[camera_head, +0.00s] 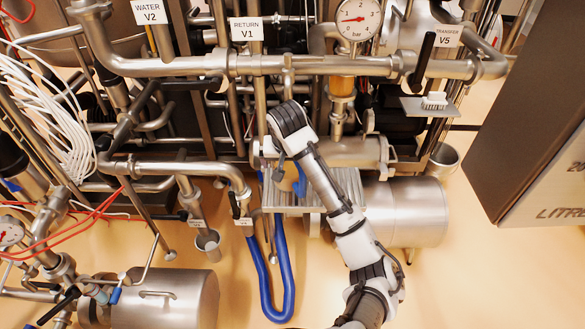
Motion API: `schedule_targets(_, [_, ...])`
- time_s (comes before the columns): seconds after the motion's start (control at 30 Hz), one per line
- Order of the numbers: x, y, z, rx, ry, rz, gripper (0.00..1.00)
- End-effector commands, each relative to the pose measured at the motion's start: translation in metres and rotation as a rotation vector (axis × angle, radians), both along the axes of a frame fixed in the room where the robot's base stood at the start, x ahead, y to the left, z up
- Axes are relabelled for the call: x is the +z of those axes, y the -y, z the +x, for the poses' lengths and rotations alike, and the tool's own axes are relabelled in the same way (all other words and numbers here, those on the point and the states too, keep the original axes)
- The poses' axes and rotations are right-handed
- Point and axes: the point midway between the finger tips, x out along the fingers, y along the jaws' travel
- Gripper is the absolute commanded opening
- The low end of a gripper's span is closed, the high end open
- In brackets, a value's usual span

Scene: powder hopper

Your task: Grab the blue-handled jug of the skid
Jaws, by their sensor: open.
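A blue curved piece (300,182), which looks like the handle of the jug, shows just below my wrist, over a ribbed metal shelf (305,208) of the skid. The jug's body is mostly hidden by my arm, and I cannot make out its outline. My gripper (280,168) is at the end of the arm, turned down over the left part of the shelf, close to the blue piece. It is open. I cannot tell whether its fingers are around the handle or beside it.
A large grey box (530,110) is at right. Floor at lower right is clear.

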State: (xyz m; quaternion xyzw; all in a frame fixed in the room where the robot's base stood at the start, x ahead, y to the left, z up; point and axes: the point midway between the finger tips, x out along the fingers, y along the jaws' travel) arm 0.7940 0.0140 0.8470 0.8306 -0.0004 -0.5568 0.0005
Motion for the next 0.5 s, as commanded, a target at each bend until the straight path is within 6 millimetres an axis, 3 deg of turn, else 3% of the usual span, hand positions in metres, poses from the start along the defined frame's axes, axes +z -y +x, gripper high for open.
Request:
schedule_targets(0.1, [0.002, 0.0, 0.015, 0.0, 0.0, -0.001, 1.0])
schedule_targets(0.37, [0.002, 0.0, 0.032, 0.001, 0.001, 0.0, 1.0])
schedule_targets(0.5, [0.002, 0.0, 0.052, 0.0, 0.0, -0.002, 1.0])
